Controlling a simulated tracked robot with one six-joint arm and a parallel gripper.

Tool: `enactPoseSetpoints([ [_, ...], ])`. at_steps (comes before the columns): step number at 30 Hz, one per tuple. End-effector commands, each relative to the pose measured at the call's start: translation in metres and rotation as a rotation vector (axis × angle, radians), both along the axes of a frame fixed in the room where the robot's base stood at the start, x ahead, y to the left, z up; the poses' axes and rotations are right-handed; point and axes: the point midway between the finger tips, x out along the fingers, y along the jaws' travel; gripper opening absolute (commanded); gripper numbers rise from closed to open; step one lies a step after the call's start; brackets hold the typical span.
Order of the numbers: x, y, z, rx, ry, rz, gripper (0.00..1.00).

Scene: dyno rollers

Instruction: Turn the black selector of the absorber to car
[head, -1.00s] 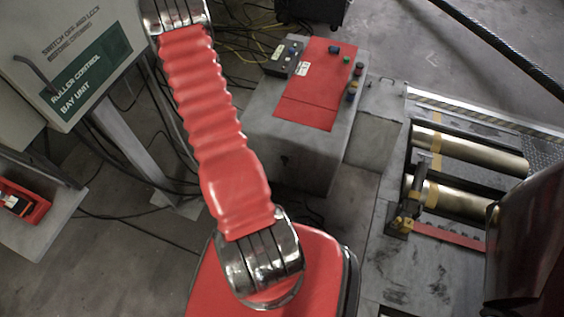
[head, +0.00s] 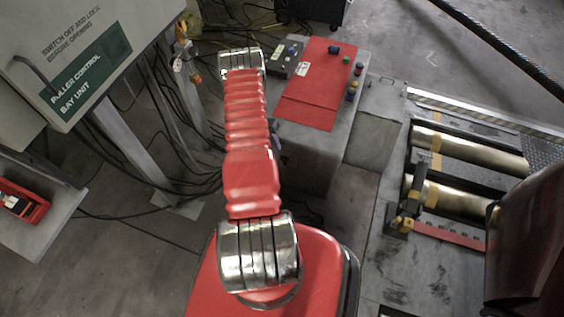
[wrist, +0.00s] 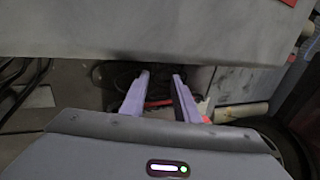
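The grey cabinet (head: 307,150) with a red top panel (head: 318,75) stands behind my arm in the head view. Small knobs and buttons line its right edge, among them a dark blue-black knob (head: 334,50) at the back. I cannot tell which control is the black selector. My gripper (wrist: 159,76) is open and empty in the wrist view, its two lavender fingers apart. It points at the cabinet's grey side (wrist: 160,30), below a red corner (wrist: 289,3). In the head view my arm mostly hides it.
A roller control bay unit (head: 75,65) stands at the left, with loose cables (head: 165,165) below it. Metal rollers (head: 465,150) in a frame lie to the right. A red tray (head: 22,202) sits on a bench at the far left. Floor shows between bench and cabinet.

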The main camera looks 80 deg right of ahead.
Motion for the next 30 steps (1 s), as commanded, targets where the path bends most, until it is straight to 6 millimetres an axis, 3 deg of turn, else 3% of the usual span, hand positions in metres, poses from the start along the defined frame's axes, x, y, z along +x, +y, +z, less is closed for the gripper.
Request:
enactPoseSetpoints([
  [13, -0.003, 0.001, -0.009, 0.001, 0.0, -0.003, 0.28],
  [30, -0.025, 0.003, -0.072, 0.0, 0.0, -0.002, 0.28],
])
